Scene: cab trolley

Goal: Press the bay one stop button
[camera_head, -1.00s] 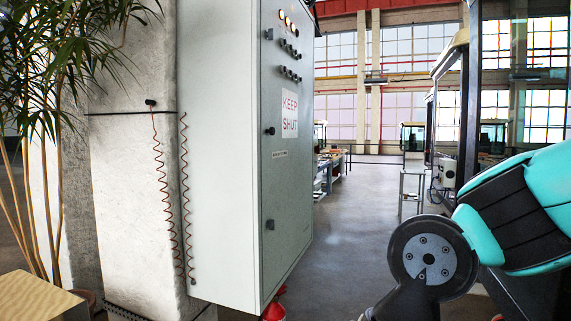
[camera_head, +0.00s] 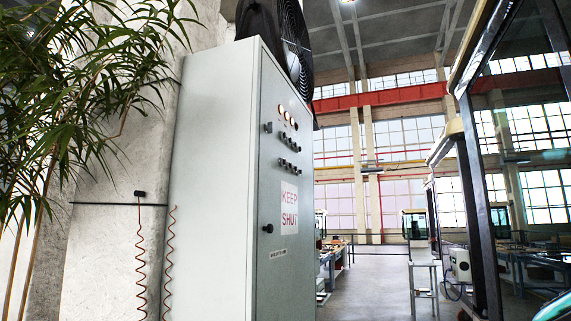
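A tall grey electrical cabinet (camera_head: 218,190) stands left of centre. Its door carries a row of round lamps (camera_head: 288,117) near the top and two rows of dark knobs or buttons (camera_head: 289,152) below them. A separate dark knob (camera_head: 267,127) sits at the door's left edge. A white sign (camera_head: 289,208) with red letters reads KEEP SHUT. I cannot tell which, if any, of these controls is the bay one stop button. My gripper is out of view; only a sliver of my teal arm shows at the lower right corner.
A large black fan (camera_head: 290,40) is on or behind the cabinet top. A leafy plant (camera_head: 80,90) fills the left side. A dark framed glass structure (camera_head: 480,160) stands at the right. Open floor (camera_head: 368,285) runs between, with a white stand (camera_head: 424,282) and workbenches beyond.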

